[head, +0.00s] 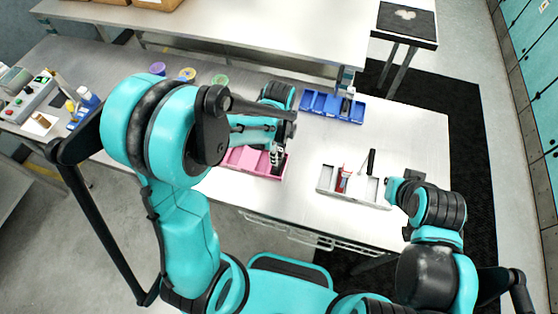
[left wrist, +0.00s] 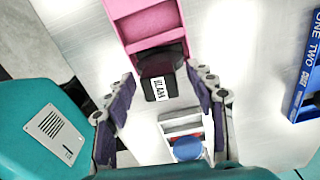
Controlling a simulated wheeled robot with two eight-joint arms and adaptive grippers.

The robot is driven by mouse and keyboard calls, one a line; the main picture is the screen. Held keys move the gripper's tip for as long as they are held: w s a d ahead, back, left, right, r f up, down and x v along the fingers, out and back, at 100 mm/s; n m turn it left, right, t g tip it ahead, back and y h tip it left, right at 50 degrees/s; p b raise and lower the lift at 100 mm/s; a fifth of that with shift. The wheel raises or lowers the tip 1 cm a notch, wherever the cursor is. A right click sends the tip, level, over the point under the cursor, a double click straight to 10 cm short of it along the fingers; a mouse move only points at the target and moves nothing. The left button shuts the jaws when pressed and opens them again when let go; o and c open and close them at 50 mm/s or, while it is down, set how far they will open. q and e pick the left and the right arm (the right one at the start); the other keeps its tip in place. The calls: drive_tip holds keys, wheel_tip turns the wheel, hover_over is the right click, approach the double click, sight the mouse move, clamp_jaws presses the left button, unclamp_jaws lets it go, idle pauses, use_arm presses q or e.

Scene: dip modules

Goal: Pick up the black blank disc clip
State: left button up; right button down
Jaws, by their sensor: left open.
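The black clip (left wrist: 158,86) with a white label reading BLANK shows in the left wrist view, at the near end of the pink tray (left wrist: 146,22). My left gripper (left wrist: 160,78) is open, with one finger on each side of the clip. I see no clear contact between the fingers and the clip. In the head view the left gripper (head: 276,156) is over the right end of the pink tray (head: 238,158), and I cannot make out the clip there. My right arm is at the right table edge; its fingers cannot be made out.
A blue tray (head: 325,104) lies behind and right of the pink one. A pale tray (head: 368,197) with a red item (head: 343,179) and a dark upright item (head: 370,161) stands to the right. Several coloured cups (head: 187,74) and bottles (head: 87,97) are at the left. Bare table lies between the trays.

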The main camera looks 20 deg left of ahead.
use_arm(q)
drive_tip(key=shift+c, duration=0.3)
clamp_jaws()
